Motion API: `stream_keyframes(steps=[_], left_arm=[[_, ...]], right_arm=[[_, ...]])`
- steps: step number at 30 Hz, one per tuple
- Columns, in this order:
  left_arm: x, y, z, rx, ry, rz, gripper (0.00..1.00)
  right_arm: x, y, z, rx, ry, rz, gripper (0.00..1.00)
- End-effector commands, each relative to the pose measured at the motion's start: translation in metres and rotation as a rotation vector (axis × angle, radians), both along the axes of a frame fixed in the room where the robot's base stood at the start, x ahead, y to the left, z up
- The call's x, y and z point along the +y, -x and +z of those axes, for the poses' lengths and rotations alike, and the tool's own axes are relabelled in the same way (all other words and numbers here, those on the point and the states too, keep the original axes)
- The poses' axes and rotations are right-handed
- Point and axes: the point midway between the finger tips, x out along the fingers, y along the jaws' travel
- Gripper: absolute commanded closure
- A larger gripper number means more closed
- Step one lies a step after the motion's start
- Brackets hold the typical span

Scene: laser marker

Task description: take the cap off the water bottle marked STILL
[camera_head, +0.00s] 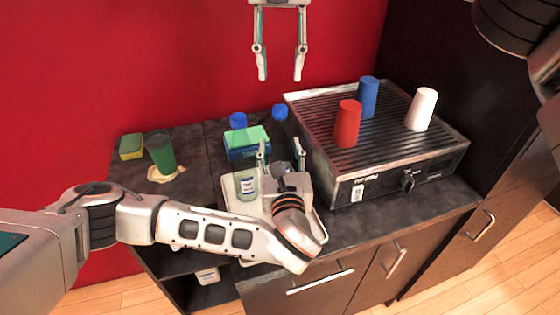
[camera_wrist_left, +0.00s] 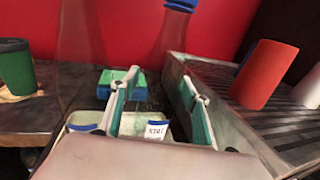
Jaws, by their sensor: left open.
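Two clear bottles with blue caps stand on a pale tray (camera_head: 229,203). In the left wrist view, the right bottle (camera_wrist_left: 170,45) has a blue cap (camera_wrist_left: 181,4) and a white label (camera_wrist_left: 157,130) reading "STI…", partly hidden. In the head view its cap (camera_head: 279,112) is visible, but its body is mostly hidden behind my left gripper. The other bottle's cap (camera_head: 238,120) is to the left. My left gripper (camera_head: 281,146) is open, its fingers to either side of the STILL bottle's line; contact is unclear. My right gripper (camera_head: 280,78) is open and empty, high above and behind the caps.
A blue and green sponge box (camera_head: 246,145) is behind the tray. A green cup (camera_head: 160,152) and a sponge (camera_head: 131,147) are left. The ribbed machine (camera_head: 335,165) at right carries red (camera_head: 347,122), blue (camera_head: 368,98) and white (camera_head: 421,108) cups.

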Motion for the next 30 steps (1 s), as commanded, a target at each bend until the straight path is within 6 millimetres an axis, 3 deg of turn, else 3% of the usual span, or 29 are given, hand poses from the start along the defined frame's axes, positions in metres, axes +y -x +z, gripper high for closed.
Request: stream_keyframes(steps=[4, 9, 10, 17, 30], left_arm=[[0.0, 0.0001, -0.0001, 0.0, 0.0, 0.0, 0.54], [0.0, 0.0003, 0.0, 0.0, 0.0, 0.0, 0.98], [0.0, 0.0003, 0.0, 0.0, 0.0, 0.0, 1.0], [-0.0001, 0.0004, 0.0001, 0.0, 0.0, 0.0, 1.0], [-0.0001, 0.0004, 0.0002, -0.001, 0.0, 0.0, 1.0]], right_arm=[[0.0, 0.0, -0.0001, 0.0, 0.0, 0.0, 0.64], [0.0, 0.0, -0.0001, 0.0, 0.0, 0.0, 0.64], [0.0, 0.0, -0.0001, 0.0, 0.0, 0.0, 0.64], [0.0002, 0.0002, -0.0002, 0.001, 0.0, -0.09, 0.64], [0.0005, 0.0005, -0.0004, 0.001, 0.001, -0.838, 0.64]])
